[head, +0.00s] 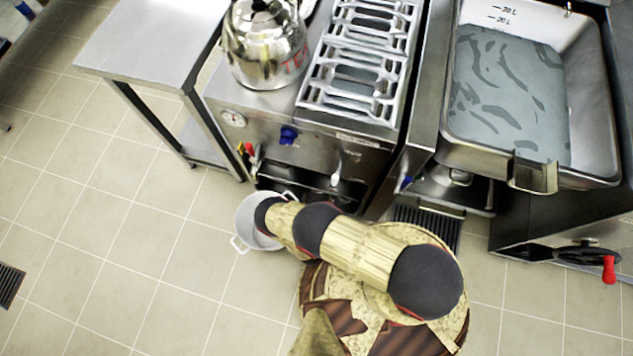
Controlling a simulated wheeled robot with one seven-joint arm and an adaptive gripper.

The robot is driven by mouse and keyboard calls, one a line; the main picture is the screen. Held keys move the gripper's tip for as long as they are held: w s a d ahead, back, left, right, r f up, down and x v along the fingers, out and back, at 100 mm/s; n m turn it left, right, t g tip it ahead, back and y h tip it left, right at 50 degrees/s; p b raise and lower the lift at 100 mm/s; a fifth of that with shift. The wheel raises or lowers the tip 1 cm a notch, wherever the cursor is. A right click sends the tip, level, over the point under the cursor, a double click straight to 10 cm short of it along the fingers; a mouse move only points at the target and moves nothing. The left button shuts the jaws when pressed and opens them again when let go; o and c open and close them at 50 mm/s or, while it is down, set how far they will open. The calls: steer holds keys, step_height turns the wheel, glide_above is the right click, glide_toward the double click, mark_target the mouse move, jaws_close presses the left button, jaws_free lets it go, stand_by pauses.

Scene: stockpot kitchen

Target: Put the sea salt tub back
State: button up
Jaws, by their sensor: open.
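I cannot make out the sea salt tub in the head view. My gripper is not visible. My gold and dark arm reaches left from my base, and its far visible end is over a light grey two-handled pot (243,222). The arm hides part of this pot. I cannot tell whether anything is inside it or what it rests on.
A steel cooker (262,105) carries a shiny kettle (265,45) and a pale grate (360,55). A steel table (145,40) stands left. A large tilting pan (510,95) with grey liquid and a red-handled crank (609,268) are right. Tiled floor (110,240) is clear lower left.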

steer(key=v, duration=0.4)
steer(key=shift+d+p, duration=0.1)
steer(key=shift+p, duration=0.3)
steer(key=shift+s, duration=0.15)
